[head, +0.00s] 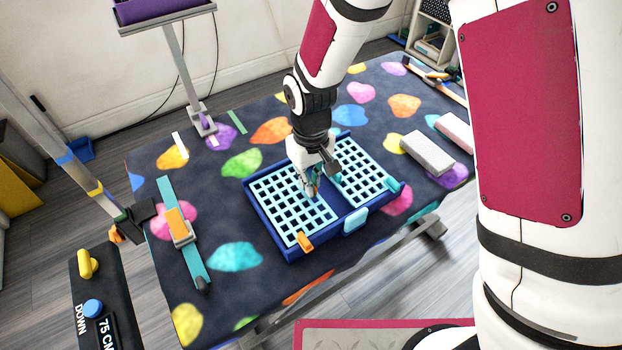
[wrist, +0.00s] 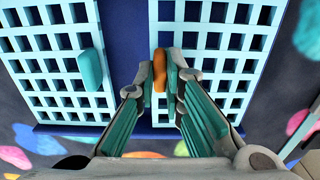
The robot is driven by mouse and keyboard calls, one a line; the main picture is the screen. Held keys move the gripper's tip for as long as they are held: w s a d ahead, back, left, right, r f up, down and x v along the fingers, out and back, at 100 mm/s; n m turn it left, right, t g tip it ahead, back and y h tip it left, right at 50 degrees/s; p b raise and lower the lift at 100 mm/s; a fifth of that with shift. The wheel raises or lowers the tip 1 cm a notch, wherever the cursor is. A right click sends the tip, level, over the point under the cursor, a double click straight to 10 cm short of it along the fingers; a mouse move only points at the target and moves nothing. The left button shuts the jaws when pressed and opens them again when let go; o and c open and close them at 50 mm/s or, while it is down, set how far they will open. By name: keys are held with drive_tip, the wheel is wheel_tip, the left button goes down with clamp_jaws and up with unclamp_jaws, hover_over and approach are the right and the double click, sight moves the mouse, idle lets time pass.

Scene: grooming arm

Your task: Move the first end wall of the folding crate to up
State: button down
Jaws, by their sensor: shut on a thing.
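The folding crate (head: 290,255) is a dark blue tray frame on the patterned table. Two light-blue grid end walls lie folded flat inside it: a left one (head: 275,190) and a right one (head: 362,165), with a dark blue gap between them. My gripper (head: 313,188) points down over the inner edge of the left wall. In the wrist view my gripper (wrist: 160,85) is shut on an orange tab (wrist: 159,68) at the inner edge of a grid wall (wrist: 225,50). The other wall (wrist: 40,60) carries a teal tab (wrist: 91,70). The fingers partly hide the held tab in the head view.
An orange clip (head: 304,241) and a light-blue latch (head: 355,220) sit at the crate's front. A teal bar with an orange slider (head: 180,224) lies to the left. A grey block (head: 428,154) and a pink block (head: 455,131) lie to the right.

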sight(304, 194)
drive_tip(key=shift+r, duration=0.15)
drive_tip(key=r+p, duration=0.1)
drive_tip(key=a+r+t+h+p, duration=0.1)
drive_tip(key=s+r+h+p, duration=0.1)
drive_tip(key=shift+a+t, duration=0.25)
drive_tip(key=shift+t, duration=0.15)
drive_tip(key=r+h+p, duration=0.1)
drive_tip(key=s+a+r+t+h+p, duration=0.1)
drive_tip(key=p, duration=0.1)
drive_tip(key=shift+s+a+h, duration=0.1)
drive_tip(key=shift+a+h, duration=0.15)
drive_tip(key=shift+h, duration=0.15)
drive_tip(key=s+a+r+t+h, duration=0.2)
drive_tip(key=s+a+t+h, duration=0.4)
drive_tip(key=a+h, duration=0.2)
drive_tip(key=shift+s+a+h+p, duration=0.3)
drive_tip(key=shift+s+a+h, duration=0.1)
drive_tip(key=shift+a, duration=0.6)
drive_tip(key=shift+f, duration=0.15)
drive_tip(key=c, duration=1.7)
unclamp_jaws()
